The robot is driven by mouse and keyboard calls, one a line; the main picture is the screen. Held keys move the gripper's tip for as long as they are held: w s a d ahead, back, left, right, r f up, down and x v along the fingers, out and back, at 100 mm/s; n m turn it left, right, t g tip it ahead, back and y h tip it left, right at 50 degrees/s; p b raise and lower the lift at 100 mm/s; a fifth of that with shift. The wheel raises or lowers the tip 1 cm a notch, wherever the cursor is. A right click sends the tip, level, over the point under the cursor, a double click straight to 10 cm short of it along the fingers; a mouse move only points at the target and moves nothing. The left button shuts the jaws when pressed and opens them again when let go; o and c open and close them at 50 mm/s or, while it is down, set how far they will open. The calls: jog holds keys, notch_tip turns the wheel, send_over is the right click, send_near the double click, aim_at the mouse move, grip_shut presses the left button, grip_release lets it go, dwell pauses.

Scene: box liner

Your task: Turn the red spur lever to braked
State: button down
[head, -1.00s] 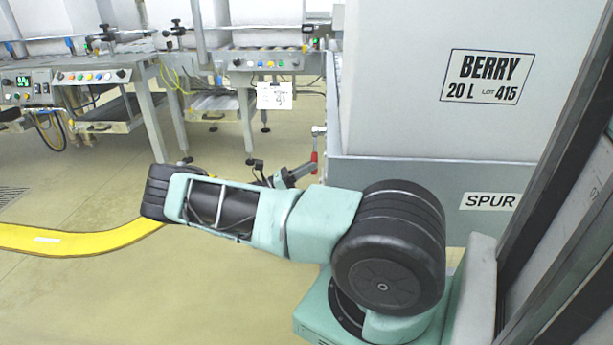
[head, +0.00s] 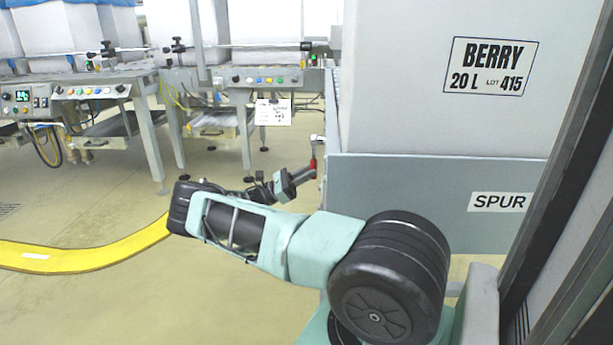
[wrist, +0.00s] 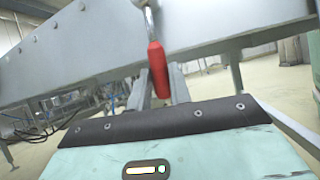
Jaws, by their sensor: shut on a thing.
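The red spur lever (head: 313,163) is on the left end of the grey spur frame (head: 400,195) in the head view. Its pale metal stem is at the top and its red grip hangs below, close to upright. In the wrist view the red grip (wrist: 157,68) shows in the middle, with its metal stem above. My gripper (head: 311,169) is at the lower part of the red grip and is shut on it. In the wrist view my fingers (wrist: 162,88) meet the grip's lower end, which they partly hide.
A large white block labelled BERRY (head: 430,70) stands on the spur frame. A dark post (head: 560,160) is close on the right. Conveyors with control panels (head: 265,78) stand at the back. A yellow floor strip (head: 90,258) curves at left; the floor around it is open.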

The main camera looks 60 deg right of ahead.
jog(key=shift+w, duration=0.15)
jog(key=c, duration=1.3)
grip_release()
jog(key=b+v, duration=0.4)
jog(key=v, duration=1.3)
jog(key=shift+a+f+b, duration=0.15)
jog(key=shift+b, duration=0.25)
jog(key=shift+w, duration=0.1)
